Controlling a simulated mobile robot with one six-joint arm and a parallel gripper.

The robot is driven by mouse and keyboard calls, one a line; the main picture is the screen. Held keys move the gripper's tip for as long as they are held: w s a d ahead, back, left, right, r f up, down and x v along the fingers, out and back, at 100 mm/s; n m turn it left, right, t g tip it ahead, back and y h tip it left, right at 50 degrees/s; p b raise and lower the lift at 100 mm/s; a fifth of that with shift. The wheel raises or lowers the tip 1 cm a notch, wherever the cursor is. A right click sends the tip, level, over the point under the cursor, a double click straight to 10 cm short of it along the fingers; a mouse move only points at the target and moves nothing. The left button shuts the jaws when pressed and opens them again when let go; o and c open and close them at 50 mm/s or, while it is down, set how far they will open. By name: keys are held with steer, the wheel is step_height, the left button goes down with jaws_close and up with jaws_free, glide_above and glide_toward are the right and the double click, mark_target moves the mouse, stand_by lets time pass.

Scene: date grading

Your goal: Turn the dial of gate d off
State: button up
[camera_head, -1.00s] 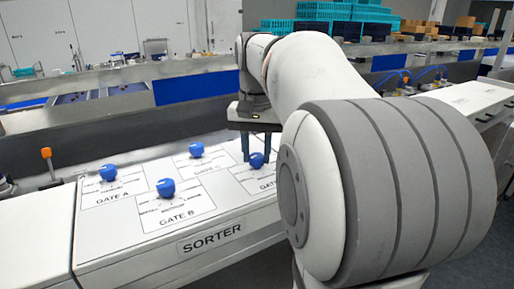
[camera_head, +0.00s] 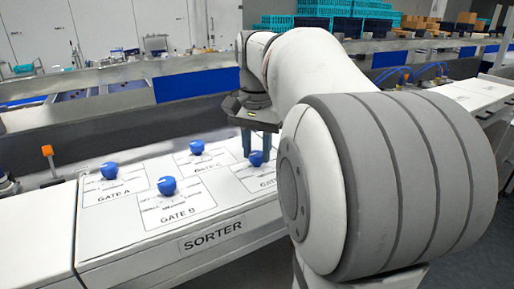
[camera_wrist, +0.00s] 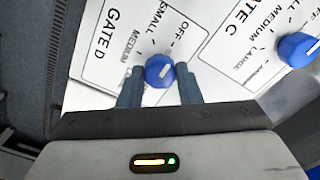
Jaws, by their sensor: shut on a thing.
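The blue dial of gate D (camera_wrist: 159,71) sits on its white printed panel, with OFF, SMALL and MEDIUM legible beside it. The LARGE label is not clearly visible. The pale mark on the dial slants to the upper right, roughly toward the OFF side; its exact setting is hard to tell. My gripper (camera_wrist: 159,88) is shut on this dial, one finger on each side. In the head view, my gripper (camera_head: 255,147) points down at the gate D dial (camera_head: 256,158), and my arm hides part of that panel.
The gate C dial (camera_wrist: 297,49) is close by on the right in the wrist view. The gate A dial (camera_head: 109,170) and gate B dial (camera_head: 167,186) stand on the same white sorter top (camera_head: 110,235). An orange-topped post (camera_head: 47,151) stands at the left.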

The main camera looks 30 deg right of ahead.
mark_target(257, 154)
steer(key=o, duration=1)
step_height(257, 154, up, 8)
steer(key=shift+f, duration=0.1)
stand_by(0.4)
